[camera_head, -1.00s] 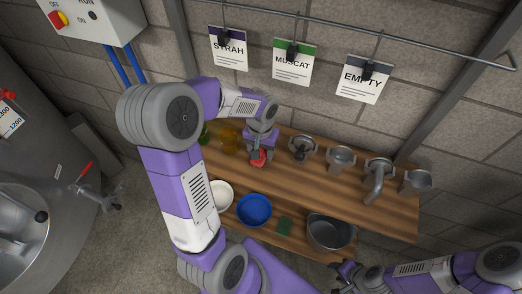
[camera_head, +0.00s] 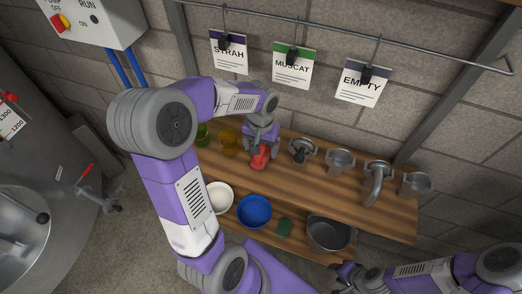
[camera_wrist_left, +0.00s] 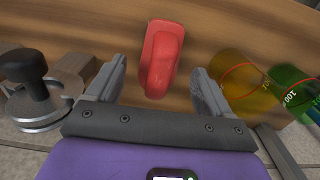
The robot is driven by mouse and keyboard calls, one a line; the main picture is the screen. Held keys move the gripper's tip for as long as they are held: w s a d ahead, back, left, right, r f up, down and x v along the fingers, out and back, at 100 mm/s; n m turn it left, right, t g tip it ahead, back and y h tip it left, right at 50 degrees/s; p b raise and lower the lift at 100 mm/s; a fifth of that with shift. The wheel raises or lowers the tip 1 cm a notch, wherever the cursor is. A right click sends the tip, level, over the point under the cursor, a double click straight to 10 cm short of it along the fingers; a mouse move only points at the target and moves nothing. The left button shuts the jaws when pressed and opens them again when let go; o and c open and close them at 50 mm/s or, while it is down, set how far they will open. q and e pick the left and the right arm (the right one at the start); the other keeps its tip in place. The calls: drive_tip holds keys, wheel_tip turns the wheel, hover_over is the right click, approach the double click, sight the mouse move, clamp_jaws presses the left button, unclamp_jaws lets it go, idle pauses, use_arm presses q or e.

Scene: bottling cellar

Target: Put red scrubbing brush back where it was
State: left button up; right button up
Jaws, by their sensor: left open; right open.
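The red scrubbing brush (camera_head: 260,157) lies on the upper wooden shelf, between the amber beaker and the metal fittings. It also shows in the left wrist view (camera_wrist_left: 160,60), beyond the fingertips and in line with the gap between them. My left gripper (camera_head: 261,146) is open just above the brush, pointing down; in the left wrist view its fingers (camera_wrist_left: 158,80) stand apart with clear space on each side of the brush. My right gripper (camera_head: 340,272) is at the lower right, in front of the shelves and away from the brush.
An amber beaker (camera_head: 228,143) and a green one (camera_head: 203,133) stand left of the brush. Metal fittings (camera_head: 302,150) stand to its right. The lower shelf holds a white bowl (camera_head: 219,197), a blue bowl (camera_head: 254,211), a green pad (camera_head: 284,228) and a metal pan (camera_head: 329,232).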

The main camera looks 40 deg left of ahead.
use_arm(q)
wheel_tip(320, 180, up, 9)
drive_tip(key=shift+f+p, duration=0.2)
drive_tip(key=shift+p, duration=0.55)
